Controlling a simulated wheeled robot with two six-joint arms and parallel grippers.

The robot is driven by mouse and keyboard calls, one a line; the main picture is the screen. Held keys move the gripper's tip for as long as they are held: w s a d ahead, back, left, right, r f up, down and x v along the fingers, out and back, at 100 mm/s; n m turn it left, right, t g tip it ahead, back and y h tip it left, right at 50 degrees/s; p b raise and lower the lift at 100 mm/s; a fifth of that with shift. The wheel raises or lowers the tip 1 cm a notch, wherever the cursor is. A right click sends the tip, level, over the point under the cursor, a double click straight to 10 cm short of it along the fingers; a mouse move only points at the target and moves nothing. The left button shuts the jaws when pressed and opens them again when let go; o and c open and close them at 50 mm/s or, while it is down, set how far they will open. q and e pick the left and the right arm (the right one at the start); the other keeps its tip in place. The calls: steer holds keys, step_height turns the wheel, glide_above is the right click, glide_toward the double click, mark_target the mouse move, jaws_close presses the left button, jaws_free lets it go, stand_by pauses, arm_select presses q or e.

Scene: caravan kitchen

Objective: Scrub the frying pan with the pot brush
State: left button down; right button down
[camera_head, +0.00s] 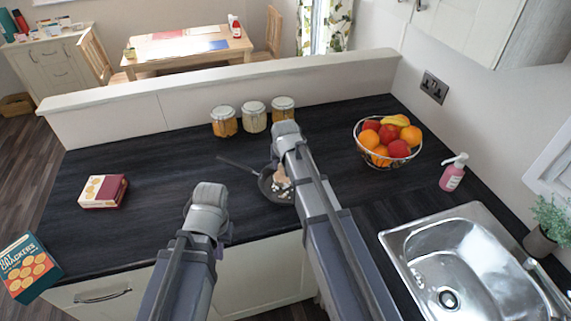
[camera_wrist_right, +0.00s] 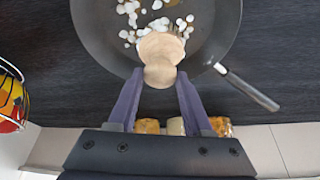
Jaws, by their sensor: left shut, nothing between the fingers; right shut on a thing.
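The dark frying pan (camera_head: 268,190) lies on the black counter, its handle pointing to the back left. It also shows in the right wrist view (camera_wrist_right: 100,40), with several white bits lying in it. My right gripper (camera_wrist_right: 160,78) is shut on the pale wooden pot brush (camera_wrist_right: 160,50), over the pan's near side. The brush also shows over the pan in the head view (camera_head: 280,175); whether it touches the pan, I cannot tell. My left gripper (camera_head: 222,238) is shut and empty above the counter's front, left of the pan; its fingers are mostly hidden.
Three jars (camera_head: 254,117) stand behind the pan. A wire fruit bowl (camera_head: 387,160) is at the back right, with a pink soap bottle (camera_head: 452,176) and the sink (camera_head: 460,262) further right. A red box (camera_head: 103,192) lies at the left. The counter between box and pan is clear.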

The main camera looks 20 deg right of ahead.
steer(key=shift+s+a+f, duration=0.1)
steer(key=shift+s+a, duration=0.5)
steer(key=shift+a, duration=0.35)
steer(key=shift+s+d, duration=0.45)
steer(key=shift+d, duration=0.15)
steer(key=shift+s+d, duration=0.25)
steer(key=shift+d, duration=0.35)
steer(key=shift+r, duration=0.2)
step_height(320, 180, up, 8)
steer(key=p, duration=0.8)
steer(key=shift+r+p, duration=0.2)
steer(key=shift+p, duration=0.15)
